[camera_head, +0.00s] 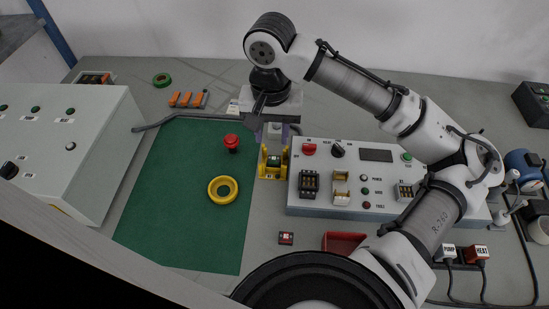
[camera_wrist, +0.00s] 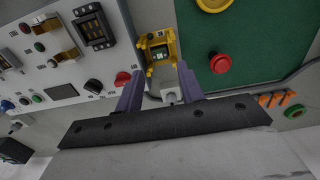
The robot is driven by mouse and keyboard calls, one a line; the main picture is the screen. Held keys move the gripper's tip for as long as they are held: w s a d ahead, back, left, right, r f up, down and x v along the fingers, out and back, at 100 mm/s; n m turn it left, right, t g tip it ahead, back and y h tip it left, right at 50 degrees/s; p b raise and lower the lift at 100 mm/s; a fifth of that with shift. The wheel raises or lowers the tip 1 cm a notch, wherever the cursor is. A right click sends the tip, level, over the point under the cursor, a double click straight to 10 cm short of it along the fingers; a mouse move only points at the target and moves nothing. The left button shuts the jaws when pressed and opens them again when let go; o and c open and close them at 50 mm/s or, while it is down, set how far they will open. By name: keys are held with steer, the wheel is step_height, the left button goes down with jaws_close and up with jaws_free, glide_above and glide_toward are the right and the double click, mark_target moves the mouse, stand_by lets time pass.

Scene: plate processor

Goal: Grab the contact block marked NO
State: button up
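A small block with a green top (camera_head: 273,161) sits in a yellow holder (camera_head: 263,170); in the wrist view the block (camera_wrist: 159,53) shows inside the yellow holder (camera_wrist: 172,44). Another small block with a red and white face (camera_head: 286,238) lies on the bench nearer to me. I cannot read a NO marking on either. My gripper (camera_head: 271,136) is just beyond the yellow holder. In the wrist view its two purple fingers (camera_wrist: 160,80) are apart. A small light grey part (camera_wrist: 170,93) shows between them; I cannot tell whether they touch it.
A control panel (camera_head: 330,211) stands right of the holder. The green mat (camera_head: 180,215) on the left bears a red mushroom button (camera_head: 232,142) and a yellow ring (camera_head: 212,189). A red tray (camera_head: 343,243) lies in front of the panel. A grey box (camera_head: 60,130) stands far left.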

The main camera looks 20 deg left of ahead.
step_height(320, 180, down, 4)
steer(key=shift+r, duration=0.25)
steer(key=shift+w+f+p, duration=0.25)
steer(key=shift+f+p, duration=0.1)
steer(key=shift+f, duration=1.05)
steer(key=shift+w+f+p, duration=0.2)
steer(key=shift+f+p, duration=0.1)
steer(key=shift+f, duration=1.05)
steer(key=c, duration=0.7)
